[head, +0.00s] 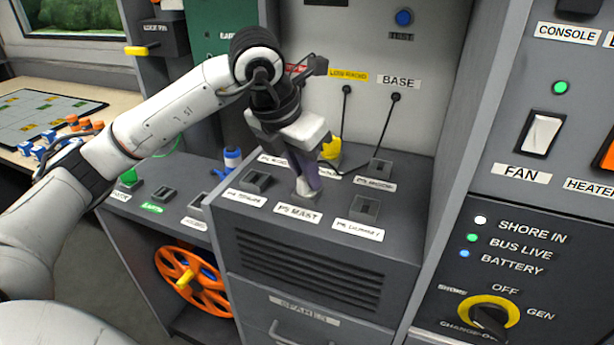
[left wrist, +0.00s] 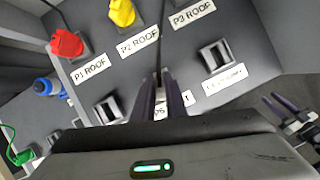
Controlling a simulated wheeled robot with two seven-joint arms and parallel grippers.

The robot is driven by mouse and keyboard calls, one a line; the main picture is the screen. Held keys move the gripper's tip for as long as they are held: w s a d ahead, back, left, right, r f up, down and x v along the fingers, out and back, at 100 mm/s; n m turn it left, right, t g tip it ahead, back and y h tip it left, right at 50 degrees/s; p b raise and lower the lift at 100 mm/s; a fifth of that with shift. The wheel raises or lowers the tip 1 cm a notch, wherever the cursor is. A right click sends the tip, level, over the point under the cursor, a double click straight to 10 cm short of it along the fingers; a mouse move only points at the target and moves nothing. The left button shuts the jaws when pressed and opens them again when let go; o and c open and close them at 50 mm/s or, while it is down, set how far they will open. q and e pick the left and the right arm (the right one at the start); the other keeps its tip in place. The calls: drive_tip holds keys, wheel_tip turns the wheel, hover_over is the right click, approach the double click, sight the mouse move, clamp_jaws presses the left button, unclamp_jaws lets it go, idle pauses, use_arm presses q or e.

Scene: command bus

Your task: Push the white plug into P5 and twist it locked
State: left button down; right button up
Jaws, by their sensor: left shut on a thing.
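My left gripper (head: 306,186) points down at the P5 MAST position on the sloped console top (head: 330,232), just behind its label (head: 298,215). It is shut on the white plug (head: 304,189), of which only a small pale part shows low between the fingers. The fingers and gripper body hide the rest of the plug and the P5 socket, so I cannot tell how deep it sits or how it is turned. In the left wrist view the two dark fingers (left wrist: 162,98) come down over the P5 label. My right gripper (left wrist: 280,104) shows small at the right there, its fingers apart.
The empty P6 socket (head: 365,207) is right of P5, and a socket (head: 257,181) lies to its left. Behind stand a yellow plug (head: 331,149) at P2 and a red plug (left wrist: 68,44) at P1. Dark cables (head: 388,125) hang from the back panel.

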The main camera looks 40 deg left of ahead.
use_arm(q)
drive_tip(key=shift+a+f, duration=0.1)
drive_tip(key=m+h, duration=0.1)
drive_tip(key=m, duration=0.1)
drive_tip(key=shift+m, duration=0.3)
drive_tip(key=shift+m+g+h, duration=0.3)
drive_tip(key=shift+m, duration=0.5)
drive_tip(key=shift+m+h, duration=0.3)
drive_tip(key=shift+m, duration=0.7)
drive_tip(key=c, duration=1.7)
unclamp_jaws()
